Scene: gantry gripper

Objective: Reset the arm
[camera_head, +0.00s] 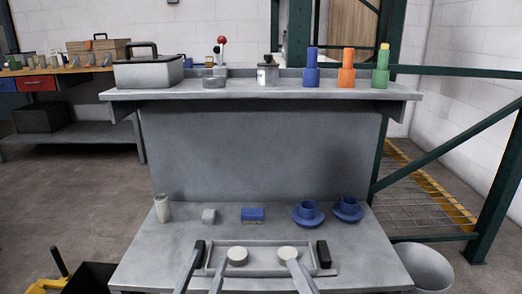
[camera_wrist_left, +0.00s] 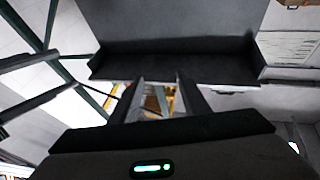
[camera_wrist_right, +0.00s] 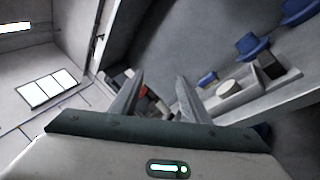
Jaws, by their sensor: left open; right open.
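My left gripper (camera_head: 206,268) is at the bottom of the head view, in front of the grey tray. In the left wrist view its two fingers (camera_wrist_left: 162,98) stand apart with nothing between them. My right gripper (camera_head: 301,272) is at the bottom of the head view, near the tray's right half; only part of it shows. In the right wrist view its fingers (camera_wrist_right: 158,98) are apart and empty. The grey tray (camera_head: 262,270) has black end grips and two pale round pieces, left (camera_head: 237,256) and right (camera_head: 287,253). The fingers partly cover it.
On the bench (camera_head: 175,255) stand a pale cylinder (camera_head: 162,208), a grey block (camera_head: 209,215), a blue block (camera_head: 252,214) and two blue cups on saucers (camera_head: 307,212) (camera_head: 347,208). The upper shelf (camera_head: 225,93) holds a toolbox (camera_head: 148,70) and coloured stepped pieces (camera_head: 346,70). A bin (camera_head: 424,268) stands right.

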